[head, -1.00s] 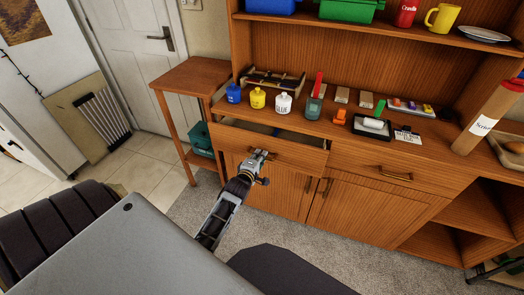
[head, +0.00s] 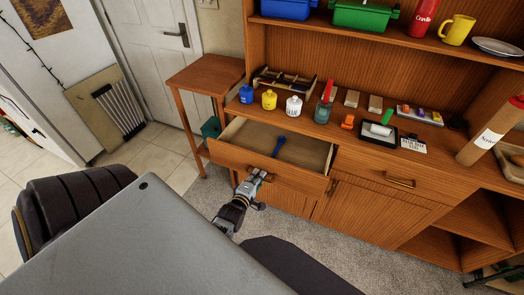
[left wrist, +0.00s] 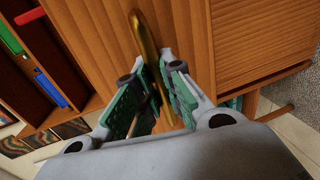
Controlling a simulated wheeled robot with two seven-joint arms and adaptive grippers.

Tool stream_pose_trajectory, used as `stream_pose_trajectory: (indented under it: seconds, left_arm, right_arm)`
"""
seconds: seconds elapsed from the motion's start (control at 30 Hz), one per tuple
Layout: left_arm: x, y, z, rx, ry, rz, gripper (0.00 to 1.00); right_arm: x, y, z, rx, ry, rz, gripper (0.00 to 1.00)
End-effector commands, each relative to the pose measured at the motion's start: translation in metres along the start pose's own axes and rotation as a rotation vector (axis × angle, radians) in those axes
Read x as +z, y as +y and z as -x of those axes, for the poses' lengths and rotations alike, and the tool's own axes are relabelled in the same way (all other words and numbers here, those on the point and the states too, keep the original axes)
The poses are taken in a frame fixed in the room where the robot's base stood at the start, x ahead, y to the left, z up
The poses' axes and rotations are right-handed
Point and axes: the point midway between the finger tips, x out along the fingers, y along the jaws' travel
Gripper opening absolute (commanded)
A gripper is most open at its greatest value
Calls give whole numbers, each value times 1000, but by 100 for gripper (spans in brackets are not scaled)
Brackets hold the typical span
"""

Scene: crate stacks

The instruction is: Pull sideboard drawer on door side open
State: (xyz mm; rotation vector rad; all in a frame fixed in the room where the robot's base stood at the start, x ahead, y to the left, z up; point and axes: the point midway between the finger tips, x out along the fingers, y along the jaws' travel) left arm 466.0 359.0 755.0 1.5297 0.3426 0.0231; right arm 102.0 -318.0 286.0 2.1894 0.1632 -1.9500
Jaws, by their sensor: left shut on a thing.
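The sideboard drawer on the door side (head: 300,182) stands well open in the head view, with its inside showing. A blue tool (head: 279,146) lies in it. My left gripper (head: 258,175) is at the front of this drawer, shut on its brass handle. In the left wrist view the brass handle (left wrist: 147,50) runs in between the two green-padded fingers (left wrist: 153,92). The other drawer (head: 401,180), to the right, is shut. My right gripper is not in view.
The sideboard top holds small bottles, a black tray (head: 377,134) and a cardboard tube (head: 490,132). A small side table (head: 205,72) stands between the sideboard and the white door (head: 150,40). A dark chair (head: 70,205) is at the left. Grey carpet lies before the cupboard.

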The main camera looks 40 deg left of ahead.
Motion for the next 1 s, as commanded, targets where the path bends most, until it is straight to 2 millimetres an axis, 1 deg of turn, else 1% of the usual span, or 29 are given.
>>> stream_pose_trajectory:
  seconds: [0.03,0.2,0.4,0.6,0.9,0.93,1.0]
  left_arm:
    - [2,-4,9,-13,-2,1,0]
    - [2,-8,28,-12,-2,1,0]
    - [1,-12,42,-11,0,1,0]
    - [1,-13,46,-9,1,1,0]
    - [0,-12,46,-8,1,1,0]
    - [0,-12,46,-8,1,1,13]
    - [0,-12,45,-8,1,1,22]
  right_arm:
    - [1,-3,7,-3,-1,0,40]
    - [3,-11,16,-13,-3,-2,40]
    - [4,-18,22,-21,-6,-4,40]
    - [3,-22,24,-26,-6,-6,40]
    - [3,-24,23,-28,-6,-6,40]
    - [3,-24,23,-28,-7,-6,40]
    - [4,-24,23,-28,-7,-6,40]
